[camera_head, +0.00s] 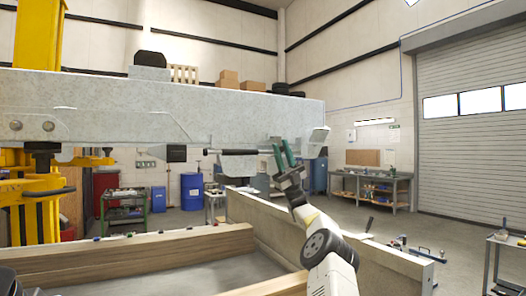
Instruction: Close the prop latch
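A grey steel beam (180,108) runs across the view from the left. Under it is a horizontal dark rod (238,152) with a small black end piece at its left. A pale angled plate (318,138) hangs at the beam's right end. I cannot tell for sure which of these parts is the prop latch. My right gripper (284,155), with green fingertips, points up just below the beam, between the rod's right end and the plate. Its fingers are apart with nothing visible between them. Contact with the rod or beam is unclear. My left gripper does not show.
A yellow lifting post (38,50) stands at the left. Timber beams (150,252) and a pale frame wall (300,232) lie below the beam. A blue drum (192,192), a green cart (124,208) and a workbench (372,188) stand behind.

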